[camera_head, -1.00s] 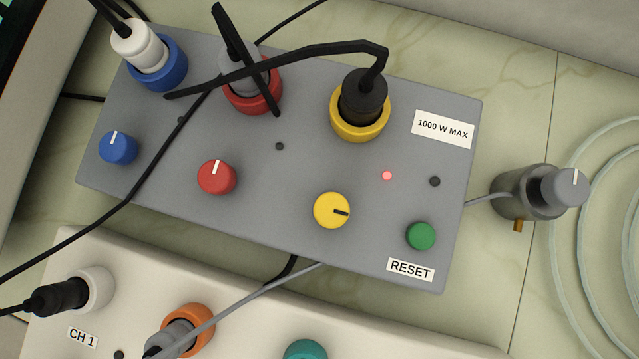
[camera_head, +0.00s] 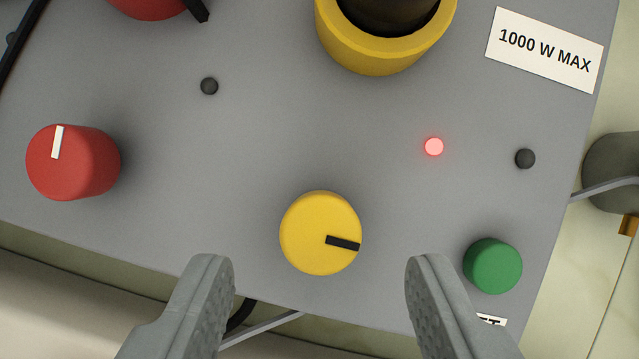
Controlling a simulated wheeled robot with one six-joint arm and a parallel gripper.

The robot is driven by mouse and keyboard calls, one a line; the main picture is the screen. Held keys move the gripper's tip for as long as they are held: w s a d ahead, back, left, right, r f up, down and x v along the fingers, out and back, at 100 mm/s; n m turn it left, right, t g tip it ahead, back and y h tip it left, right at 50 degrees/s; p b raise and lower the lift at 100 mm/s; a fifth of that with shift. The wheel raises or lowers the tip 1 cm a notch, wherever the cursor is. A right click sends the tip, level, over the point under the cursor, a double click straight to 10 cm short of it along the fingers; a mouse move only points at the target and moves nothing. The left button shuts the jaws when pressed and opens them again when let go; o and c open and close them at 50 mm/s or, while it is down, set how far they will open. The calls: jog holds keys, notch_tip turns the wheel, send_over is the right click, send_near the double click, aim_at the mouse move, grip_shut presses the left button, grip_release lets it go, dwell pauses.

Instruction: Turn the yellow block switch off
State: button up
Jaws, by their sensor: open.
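The yellow switch (camera_head: 310,225) is a round knob on the grey block (camera_head: 270,140). Its black pointer mark points right and slightly down. A small light (camera_head: 434,147) up and right of the knob glows red. My gripper (camera_head: 318,262) is open and empty. Its two fingers are at the bottom of the view, to the left and right below the knob, apart from it. The yellow socket ring (camera_head: 385,52) with a black plug (camera_head: 385,12) in it is above the knob.
A green button (camera_head: 492,266) lies right of my right finger, its RESET label (camera_head: 491,321) mostly hidden. A red knob (camera_head: 72,163) is at the left. Dark indicators (camera_head: 209,86) sit on the panel. A "1000 W MAX" label (camera_head: 545,50) is at the top right.

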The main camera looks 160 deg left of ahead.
aim_at(322, 238)
jog(key=shift+x, duration=1.55)
jog(key=c, duration=1)
